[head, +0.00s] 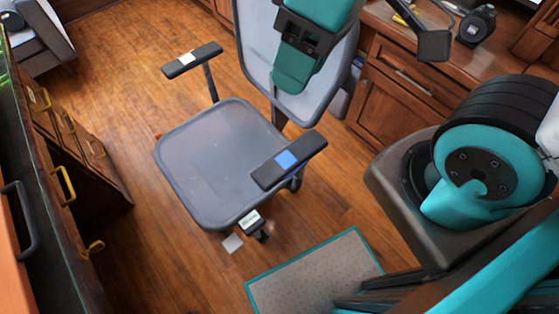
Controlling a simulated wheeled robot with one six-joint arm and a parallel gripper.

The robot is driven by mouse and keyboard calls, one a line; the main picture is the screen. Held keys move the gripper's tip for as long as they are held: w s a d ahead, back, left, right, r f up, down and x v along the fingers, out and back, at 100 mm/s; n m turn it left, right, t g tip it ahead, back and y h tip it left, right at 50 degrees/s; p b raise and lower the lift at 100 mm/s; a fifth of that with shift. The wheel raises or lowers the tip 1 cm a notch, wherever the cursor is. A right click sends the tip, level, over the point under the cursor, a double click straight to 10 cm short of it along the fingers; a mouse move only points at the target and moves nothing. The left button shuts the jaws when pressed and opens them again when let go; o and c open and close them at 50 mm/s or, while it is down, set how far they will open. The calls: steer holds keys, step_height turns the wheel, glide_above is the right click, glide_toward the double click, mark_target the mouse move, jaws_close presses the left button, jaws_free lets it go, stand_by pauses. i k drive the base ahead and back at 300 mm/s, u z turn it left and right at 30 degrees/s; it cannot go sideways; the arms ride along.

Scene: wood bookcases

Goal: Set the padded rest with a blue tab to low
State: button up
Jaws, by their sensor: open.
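The padded rest with a blue tab (267,174) is the dark armrest on the right side of a grey chair in the head view. Its blue tab (287,160) faces up. Only a short piece of its post shows below the pad, so its height setting cannot be read. The chair's other padded rest (208,54) carries a white tab and stands on a visible post at the left side. The grey seat (212,165) lies between the two rests. My gripper cannot be made out in this view.
A black part with a white label (250,219) is below the seat's front edge. A teal-edged mat (315,280) lies in front. Drawers (70,140) stand left, wooden cabinets (385,110) right. Floor left of the chair is open.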

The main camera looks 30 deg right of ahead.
mark_target(292, 160)
steer(key=u, duration=0.7)
steer(key=k, duration=0.85)
steer(key=z, duration=0.8)
steer(key=i, duration=0.5)
